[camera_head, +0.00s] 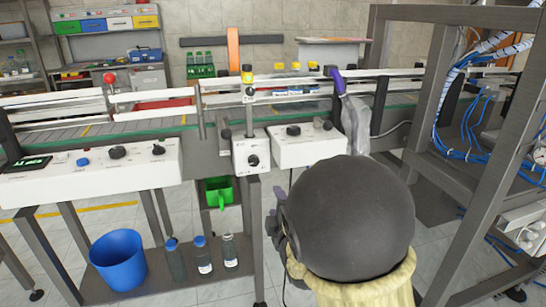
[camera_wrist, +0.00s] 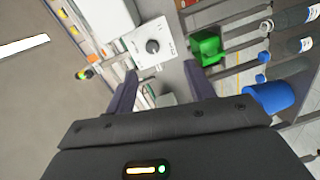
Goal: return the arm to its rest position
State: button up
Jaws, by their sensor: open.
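My gripper (camera_wrist: 160,68) shows in the wrist view with its two dark purple fingers wide apart and nothing between them. Beyond the fingers is a white control box (camera_wrist: 150,44) with a black knob, seen turned sideways. The same box (camera_head: 251,152) stands at the front of the conveyor in the head view.
A large dark rounded shape (camera_head: 345,215) with pale yellow material below it blocks the lower right of the head view. The conveyor (camera_head: 150,125) runs across. A green bin (camera_head: 218,192), blue bucket (camera_head: 118,260) and several bottles stand below. A frame (camera_head: 475,180) with blue cables stands right.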

jog(key=s+d+f+m+g+h, duration=0.2)
jog(key=d+f+m+g+h, duration=0.15)
jog(key=d+f+m, duration=0.2)
jog(key=s+d+f+m+g, duration=0.3)
jog(key=s+d+m+g, duration=0.15)
jog(key=s+m, duration=0.35)
jog(key=s+d+f+m+g, duration=0.4)
jog(key=s+m+g, duration=0.2)
jog(key=s, duration=0.5)
jog(key=w+a+r+p+v, duration=0.1)
jog(key=w+p+v, duration=0.2)
jog(key=p+v, duration=1.3)
jog(key=w+a+r+p+v, duration=0.1)
jog(key=w+p+v, duration=0.3)
jog(key=p+v, duration=1.2)
jog(key=shift+w+h, duration=0.45)
jog(key=shift+a+f, duration=0.1)
jog(key=shift+f, duration=0.05)
jog(key=shift+c, duration=0.2)
jog(key=c, duration=0.3)
jog(key=shift+w, duration=0.1)
jog(key=shift+c, duration=0.2)
